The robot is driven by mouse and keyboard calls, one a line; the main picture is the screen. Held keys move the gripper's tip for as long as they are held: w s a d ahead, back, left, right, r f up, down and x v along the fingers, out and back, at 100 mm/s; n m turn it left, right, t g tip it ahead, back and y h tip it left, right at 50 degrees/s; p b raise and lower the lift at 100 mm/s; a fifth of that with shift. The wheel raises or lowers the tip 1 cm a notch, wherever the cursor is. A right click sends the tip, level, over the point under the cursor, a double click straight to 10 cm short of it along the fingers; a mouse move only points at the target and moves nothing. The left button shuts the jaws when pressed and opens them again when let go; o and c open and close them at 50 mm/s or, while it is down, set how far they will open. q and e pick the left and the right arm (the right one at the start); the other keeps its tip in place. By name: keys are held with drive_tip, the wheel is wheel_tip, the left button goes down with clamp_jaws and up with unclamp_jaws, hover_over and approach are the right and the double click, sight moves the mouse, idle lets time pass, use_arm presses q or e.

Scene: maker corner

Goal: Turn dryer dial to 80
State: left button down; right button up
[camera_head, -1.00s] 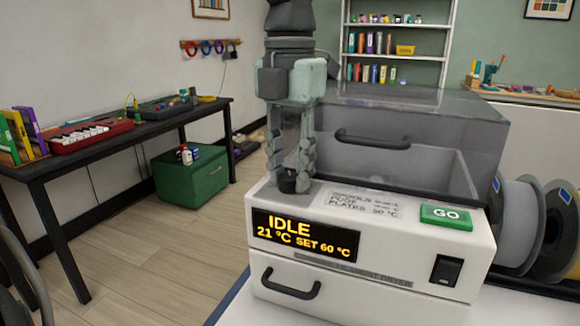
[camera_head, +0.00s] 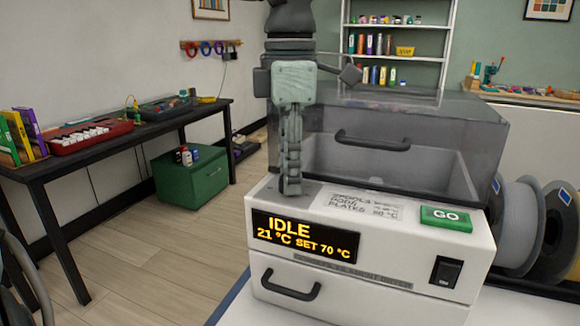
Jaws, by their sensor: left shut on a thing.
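The white dryer (camera_head: 375,268) stands on the table in front of me. Its dark display (camera_head: 305,237) reads IDLE, 21 °C, SET 70 °C. My left gripper (camera_head: 290,188) points straight down at the dial on the dryer's top left and is shut on it. The fingers are seen edge-on, one in front of the other, and hide the dial. A label (camera_head: 360,205) to the right of the dial lists spools and plates with temperatures. My right gripper is not in view.
A green GO button (camera_head: 446,218) and a black switch (camera_head: 445,272) are on the dryer's right side. A clear lid with a dark handle (camera_head: 372,140) rises just behind the gripper. Spools (camera_head: 518,220) stand close on the right.

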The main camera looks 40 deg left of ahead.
use_arm(q)
drive_tip(key=m, duration=0.4)
drive_tip(key=shift+m+p, duration=0.3)
drive_tip(key=shift+m, duration=0.1)
drive_tip(key=m, duration=0.3)
drive_tip(key=shift+m+p, duration=0.3)
drive_tip(key=shift+m, duration=0.9)
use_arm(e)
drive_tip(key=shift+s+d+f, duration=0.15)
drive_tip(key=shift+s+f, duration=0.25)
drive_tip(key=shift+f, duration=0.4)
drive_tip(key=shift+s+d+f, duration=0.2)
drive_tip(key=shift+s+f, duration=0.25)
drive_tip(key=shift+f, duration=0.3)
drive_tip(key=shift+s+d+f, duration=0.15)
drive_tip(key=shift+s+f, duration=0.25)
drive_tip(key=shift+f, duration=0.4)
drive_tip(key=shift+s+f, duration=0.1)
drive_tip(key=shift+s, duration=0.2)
use_arm(q)
drive_tip(key=c, duration=1.2)
unclamp_jaws()
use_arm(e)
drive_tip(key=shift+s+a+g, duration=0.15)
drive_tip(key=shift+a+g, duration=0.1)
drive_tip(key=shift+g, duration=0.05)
